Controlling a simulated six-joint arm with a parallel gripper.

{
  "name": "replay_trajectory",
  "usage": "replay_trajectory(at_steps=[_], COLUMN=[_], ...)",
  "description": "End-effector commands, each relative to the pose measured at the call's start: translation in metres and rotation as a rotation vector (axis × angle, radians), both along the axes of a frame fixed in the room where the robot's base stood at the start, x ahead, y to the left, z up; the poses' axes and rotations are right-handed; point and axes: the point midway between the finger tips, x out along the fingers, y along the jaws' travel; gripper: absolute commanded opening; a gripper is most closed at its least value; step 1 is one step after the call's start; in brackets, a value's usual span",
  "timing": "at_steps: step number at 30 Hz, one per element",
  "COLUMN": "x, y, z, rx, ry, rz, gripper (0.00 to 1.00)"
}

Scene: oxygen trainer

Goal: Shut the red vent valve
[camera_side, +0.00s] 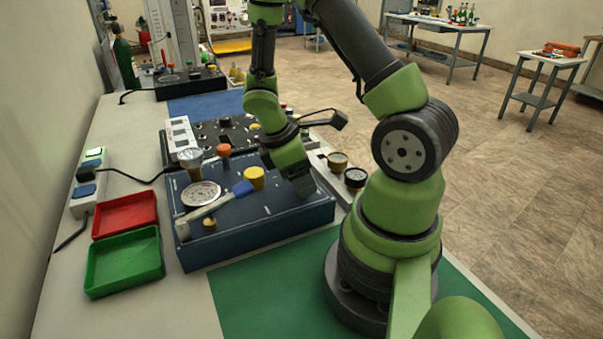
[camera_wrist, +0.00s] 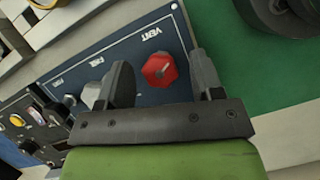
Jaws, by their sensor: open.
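The red vent valve (camera_wrist: 159,70) is a faceted red knob with a pale mark on its face, beside the upside-down word VENT on a dark blue panel (camera_wrist: 120,45). In the wrist view it lies between the two fingers of my gripper (camera_wrist: 160,61), with visible gaps on both sides. My gripper is open and points down at the panel. In the side view my gripper (camera_side: 302,187) is low over the right end of the blue panel box (camera_side: 262,228), and it hides the vent valve there. How far the fingertips reach down around the knob is hard to tell.
The box top also carries a yellow knob (camera_side: 256,178), an orange knob (camera_side: 223,150), a gauge (camera_side: 201,194) and a blue-ended lever (camera_side: 217,203). Red (camera_side: 125,214) and green (camera_side: 124,262) trays sit at left. Two small gauges (camera_side: 355,178) stand just right of the box.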

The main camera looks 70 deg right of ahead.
Motion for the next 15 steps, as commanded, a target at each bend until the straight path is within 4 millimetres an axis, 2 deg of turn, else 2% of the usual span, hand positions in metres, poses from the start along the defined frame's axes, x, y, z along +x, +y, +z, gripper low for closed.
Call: replay_trajectory(at_steps=[4, 5, 9, 11, 15], x=[0.0001, 0.0001, 0.0002, 0.0001, 0.0002], y=[0.0, 0.0, 0.0, 0.0001, 0.0], z=[0.0002, 0.0002, 0.0004, 0.0004, 0.0005], rx=[0.0, 0.0, 0.0, 0.0, -0.001], ry=[0.0, 0.0, 0.0, 0.0, -0.001], rz=[0.0, 0.0, -0.001, -0.001, -0.003], gripper=[0.6, 0.56, 0.24, 0.11, 0.11])
